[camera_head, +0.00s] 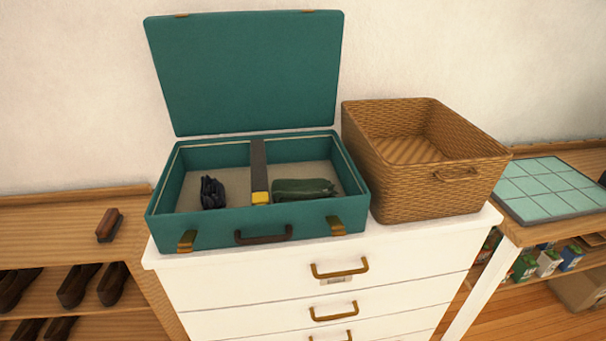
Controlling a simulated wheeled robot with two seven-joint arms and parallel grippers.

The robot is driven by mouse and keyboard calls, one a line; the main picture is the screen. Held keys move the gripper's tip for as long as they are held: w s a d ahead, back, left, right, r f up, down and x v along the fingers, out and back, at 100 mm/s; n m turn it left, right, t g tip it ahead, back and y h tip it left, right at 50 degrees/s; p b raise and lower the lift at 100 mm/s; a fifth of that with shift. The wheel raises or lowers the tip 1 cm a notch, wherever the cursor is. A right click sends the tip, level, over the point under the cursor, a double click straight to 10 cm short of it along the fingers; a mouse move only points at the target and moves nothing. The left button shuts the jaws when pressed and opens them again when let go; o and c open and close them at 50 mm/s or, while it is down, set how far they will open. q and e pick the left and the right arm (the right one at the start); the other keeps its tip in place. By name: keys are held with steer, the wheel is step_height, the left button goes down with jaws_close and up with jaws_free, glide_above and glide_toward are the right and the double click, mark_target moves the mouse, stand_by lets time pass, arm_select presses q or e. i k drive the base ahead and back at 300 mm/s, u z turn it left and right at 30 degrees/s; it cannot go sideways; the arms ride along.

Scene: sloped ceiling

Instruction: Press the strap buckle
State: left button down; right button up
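An open teal suitcase (205,233) stands on a white chest of drawers, its lid (245,75) raised against the wall. A dark strap (258,165) runs front to back across the middle of the suitcase. A yellow buckle (261,198) sits at the strap's front end, near the front wall inside. A dark folded item (212,192) lies left of the strap, and a green folded cloth (303,189) lies right of it, close to the buckle. Neither of my grippers is in view.
An empty wicker basket (440,195) stands right of the suitcase on the white chest of drawers (240,290). A brush (108,225) lies on the wooden shoe shelf (45,235) at left. A tiled mat (550,188) lies on the right table. Little top surface is free around the suitcase.

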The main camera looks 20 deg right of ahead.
mark_target(259, 198)
steer(key=z, duration=0.3)
steer(key=i, duration=0.3)
steer(key=z, duration=0.15)
steer(key=k, duration=1.35)
steer(key=u, duration=0.75)
steer(key=i, duration=1.5)
steer(key=z, duration=0.85)
